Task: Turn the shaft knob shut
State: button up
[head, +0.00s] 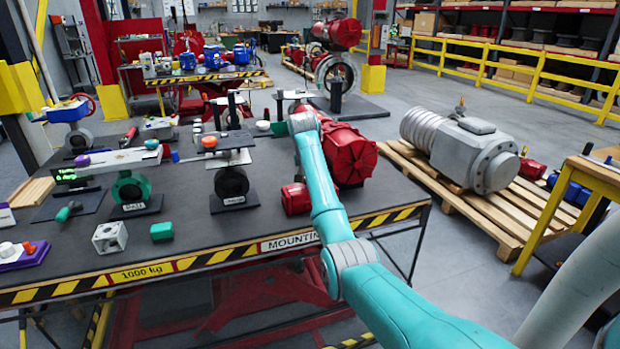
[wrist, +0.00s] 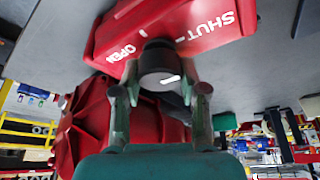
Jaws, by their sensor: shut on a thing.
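The shaft knob (wrist: 158,60) is a dark grey round cap with a white mark on its face. It stands out from a red housing (wrist: 220,22) lettered SHUT and OPEN, with white lines beside the words. My gripper (wrist: 161,78) has one green finger on each side of the knob and is shut on it. In the wrist view the white mark is at the lower right of the knob's face. In the head view the red actuator (head: 347,155) lies on the bench behind my arm. The knob and my gripper are hidden there.
The dark bench (head: 180,225) has a striped front edge. Valve stands, including a green valve (head: 131,188) and a black valve (head: 231,183), stand left of the actuator. A grey actuator (head: 470,150) lies on a wooden pallet (head: 465,215) to the right. Open floor lies behind.

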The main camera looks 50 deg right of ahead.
dwell(0.3)
jog(key=o, duration=1.2)
jog(key=shift+c, duration=0.2)
jog(key=v, duration=1.2)
